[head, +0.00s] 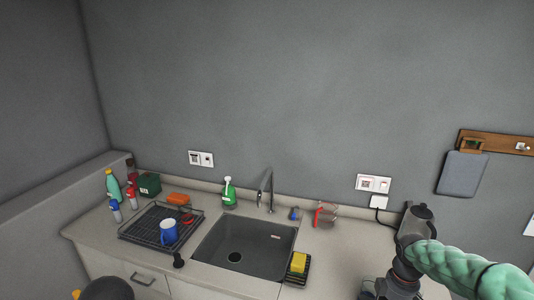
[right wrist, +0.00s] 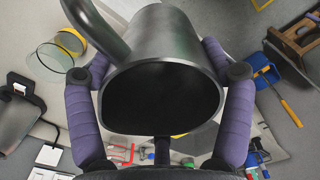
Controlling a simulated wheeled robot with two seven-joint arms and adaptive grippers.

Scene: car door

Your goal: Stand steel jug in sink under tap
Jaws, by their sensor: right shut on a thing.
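The steel jug (right wrist: 165,55) fills the middle of the right wrist view, with its dark open mouth facing the camera and its curved handle at upper left. My right gripper (right wrist: 155,60) is shut on it, one purple finger on each side. In the head view my right arm comes in from the right and its hand hangs over the counter at the bottom edge, right of the sink; the jug is mostly hidden there. The grey sink (head: 265,245) is empty, with its drain showing. The tap (head: 270,190) rises behind it. My left gripper cannot be made out.
A yellow sponge (head: 299,262) sits in a black holder at the sink's right front. A glass measuring jug (head: 329,214) with a red handle stands behind right. A dish rack (head: 140,237) with a blue mug (head: 168,231) is left. A green soap bottle (head: 229,196) stands behind the sink.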

